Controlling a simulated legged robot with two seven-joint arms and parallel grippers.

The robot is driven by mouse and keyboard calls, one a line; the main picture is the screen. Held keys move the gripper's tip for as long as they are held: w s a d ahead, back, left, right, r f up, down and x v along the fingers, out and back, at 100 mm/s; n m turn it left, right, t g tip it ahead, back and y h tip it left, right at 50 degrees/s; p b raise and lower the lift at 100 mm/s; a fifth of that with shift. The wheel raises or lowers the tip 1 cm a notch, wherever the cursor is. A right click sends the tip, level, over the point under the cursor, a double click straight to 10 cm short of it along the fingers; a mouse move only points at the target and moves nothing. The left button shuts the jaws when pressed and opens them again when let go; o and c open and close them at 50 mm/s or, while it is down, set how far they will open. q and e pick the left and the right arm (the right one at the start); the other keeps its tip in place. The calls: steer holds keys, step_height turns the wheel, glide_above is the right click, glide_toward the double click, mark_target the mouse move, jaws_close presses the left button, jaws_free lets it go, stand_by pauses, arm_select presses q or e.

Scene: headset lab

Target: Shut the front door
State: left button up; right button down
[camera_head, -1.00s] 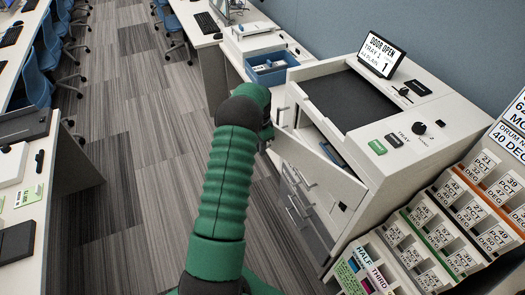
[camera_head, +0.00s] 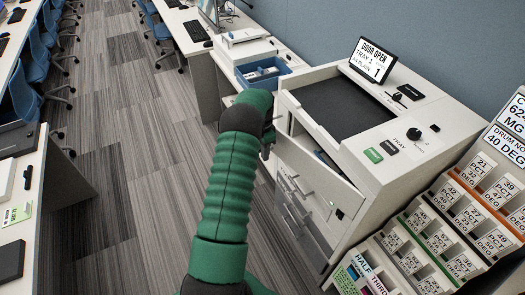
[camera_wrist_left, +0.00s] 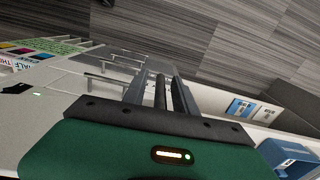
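The front door (camera_head: 318,180) is a pale panel on the front of the white printer (camera_head: 362,150). It stands partly open, with a dark narrow gap behind its upper edge. The small screen (camera_head: 376,60) on top reads "DOOR OPEN". My left gripper (camera_head: 268,140) is at the door's far left end, partly hidden behind my green arm; I cannot tell whether it touches the door. In the left wrist view its fingers (camera_wrist_left: 165,93) extend past the dark palm edge, and their spacing is unclear. The right gripper is out of view.
Drawers with handles (camera_head: 295,205) lie below the door. A blue bin (camera_head: 262,72) stands on the desk beyond the printer. A rack of numbered cards (camera_head: 455,225) stands at the right. The striped floor (camera_head: 140,190) to the left is clear.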

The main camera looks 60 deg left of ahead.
arm_select(q)
step_height(320, 180, up, 17)
steer(key=shift+w+a+f+b, duration=0.1)
steer(key=shift+b, duration=0.4)
